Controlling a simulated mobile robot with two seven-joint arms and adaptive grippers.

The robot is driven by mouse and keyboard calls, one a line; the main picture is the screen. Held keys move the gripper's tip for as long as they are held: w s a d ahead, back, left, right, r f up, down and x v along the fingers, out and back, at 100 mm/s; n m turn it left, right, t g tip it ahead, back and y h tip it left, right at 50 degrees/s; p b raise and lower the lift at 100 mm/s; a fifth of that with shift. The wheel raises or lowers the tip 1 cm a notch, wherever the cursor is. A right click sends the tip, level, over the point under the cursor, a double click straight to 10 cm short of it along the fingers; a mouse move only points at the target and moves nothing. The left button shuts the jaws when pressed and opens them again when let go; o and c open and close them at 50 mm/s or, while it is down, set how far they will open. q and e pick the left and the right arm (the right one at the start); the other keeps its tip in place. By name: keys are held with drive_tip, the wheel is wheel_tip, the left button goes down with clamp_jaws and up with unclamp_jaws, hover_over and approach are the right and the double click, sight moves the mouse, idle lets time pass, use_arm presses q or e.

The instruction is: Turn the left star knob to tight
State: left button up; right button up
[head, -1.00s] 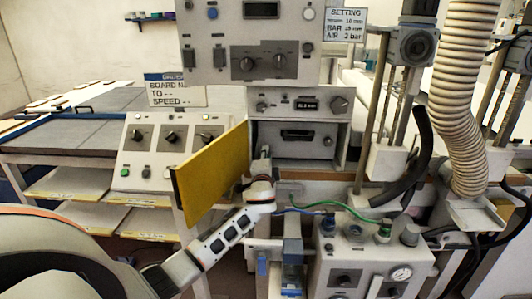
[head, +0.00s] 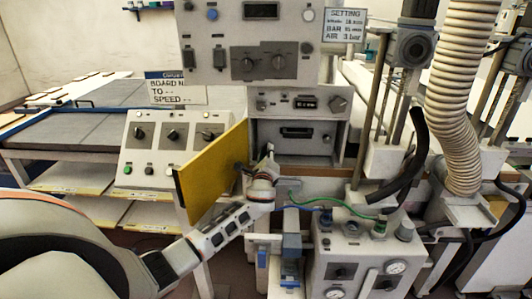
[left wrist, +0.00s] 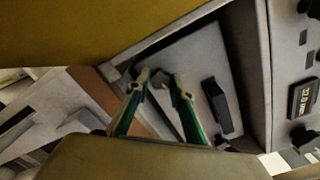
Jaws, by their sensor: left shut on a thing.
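The left star knob (left wrist: 160,78) is a small dark shape between my left fingertips in the left wrist view, mostly covered by them. It sits at the left of a grey front panel (head: 300,148) inside an open compartment. My left gripper (left wrist: 159,80) is shut on it; its green-sided fingers reach in from below. In the head view my left gripper (head: 268,155) is in front of the panel's left side and hides the knob. A small dark knob (head: 327,140) shows at the panel's right. Which way the left knob points is hidden.
A yellow door (head: 215,175) stands open just left of my gripper, close to it. The panel has a black handle (head: 297,132). A switch console (head: 170,145) stands left.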

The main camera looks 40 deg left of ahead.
use_arm(q)
drive_tip(key=shift+m, duration=1.5)
drive_tip(key=shift+f, duration=0.1)
drive_tip(key=o, duration=1.1)
drive_tip(key=v, duration=1.2)
